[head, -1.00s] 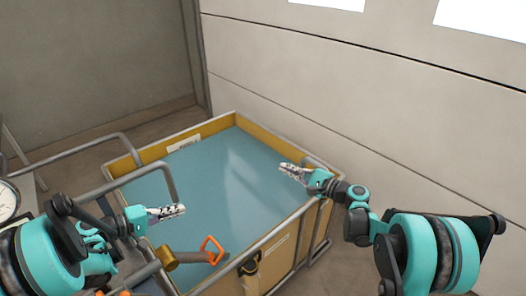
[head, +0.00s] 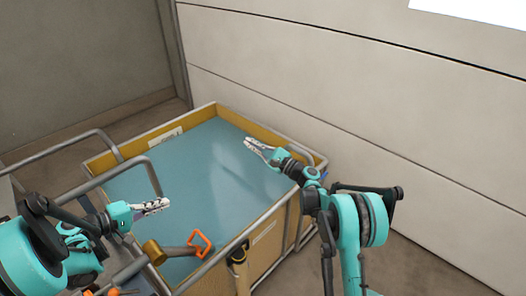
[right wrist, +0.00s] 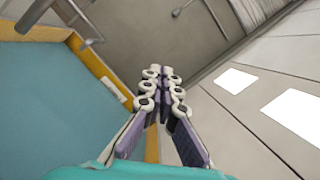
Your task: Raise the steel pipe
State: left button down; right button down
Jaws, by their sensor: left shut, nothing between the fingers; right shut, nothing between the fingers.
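A grey pipe (head: 178,251) with a brass-coloured end (head: 153,252) and an orange loop handle (head: 199,242) lies at the near edge of a yellow cart (head: 255,250). I cannot tell for sure whether it is the steel pipe, as bent grey tubes (head: 152,170) also stand at the cart's left. My left gripper (head: 165,203) is shut and empty, above the cart's near left part and apart from the pipe. My right gripper (head: 249,147) is shut and empty above the cart's far right part. Its closed fingers (right wrist: 164,74) fill the middle of the right wrist view.
The cart's flat blue surface (head: 165,165) is bare in its middle. Grey rails run around the cart's rim. A panelled wall (head: 350,90) stands behind and right of the cart.

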jog(key=shift+s+a+r, duration=0.45)
jog(key=shift+a+r, duration=0.05)
jog(key=shift+r, duration=0.3)
jog(key=shift+s+a+r, duration=0.4)
jog(key=shift+a+r, duration=0.1)
jog(key=shift+r, duration=0.3)
pick_arm(q)
jog(key=c, duration=1.6)
grip_release()
jog(key=shift+o, duration=0.2)
jog(key=shift+s+a, duration=0.1)
